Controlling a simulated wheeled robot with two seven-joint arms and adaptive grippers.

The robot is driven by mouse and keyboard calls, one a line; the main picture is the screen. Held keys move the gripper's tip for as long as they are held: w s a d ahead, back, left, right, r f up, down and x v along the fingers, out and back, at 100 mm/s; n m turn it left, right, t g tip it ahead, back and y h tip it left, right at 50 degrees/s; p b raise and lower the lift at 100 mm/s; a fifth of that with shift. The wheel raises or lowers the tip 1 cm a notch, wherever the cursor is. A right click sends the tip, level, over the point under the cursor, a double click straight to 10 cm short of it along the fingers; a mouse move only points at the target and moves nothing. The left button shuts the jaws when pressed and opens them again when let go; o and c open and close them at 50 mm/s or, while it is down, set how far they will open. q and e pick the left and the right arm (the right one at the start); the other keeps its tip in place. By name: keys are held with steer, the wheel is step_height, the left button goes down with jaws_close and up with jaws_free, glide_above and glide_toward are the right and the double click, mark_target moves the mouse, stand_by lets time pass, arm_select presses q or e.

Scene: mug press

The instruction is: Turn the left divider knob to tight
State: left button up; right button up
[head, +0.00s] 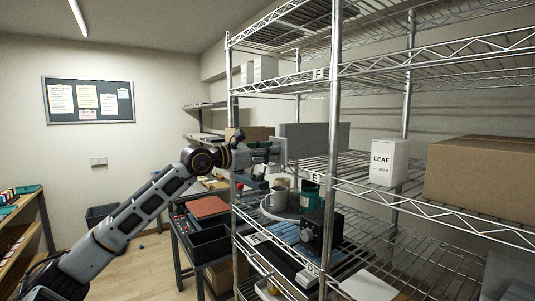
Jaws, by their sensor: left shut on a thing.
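A grey upright divider panel (318,138) stands on the middle wire shelf, left of the white LEAF box. My left arm reaches in from the lower left. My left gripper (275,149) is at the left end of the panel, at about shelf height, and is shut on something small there. The gripper hides most of what it holds, which appears to be the left divider knob. The knob's setting and any tight mark cannot be read at this size. My right gripper is not in view.
The white LEAF box (388,162) and a large cardboard box (482,178) stand on the same shelf. Below are mugs (277,199) on a round tray and a black machine (321,232). A metal shelf post (334,100) rises in front.

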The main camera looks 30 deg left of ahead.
arm_select(q)
steer(key=o, duration=0.8)
steer(key=shift+c, duration=0.2)
steer(key=shift+s+a, duration=0.1)
steer(key=shift+v, duration=1.1)
steer(key=shift+s, duration=0.4)
steer(key=shift+v, duration=1.45)
steer(key=shift+v, duration=2.9)
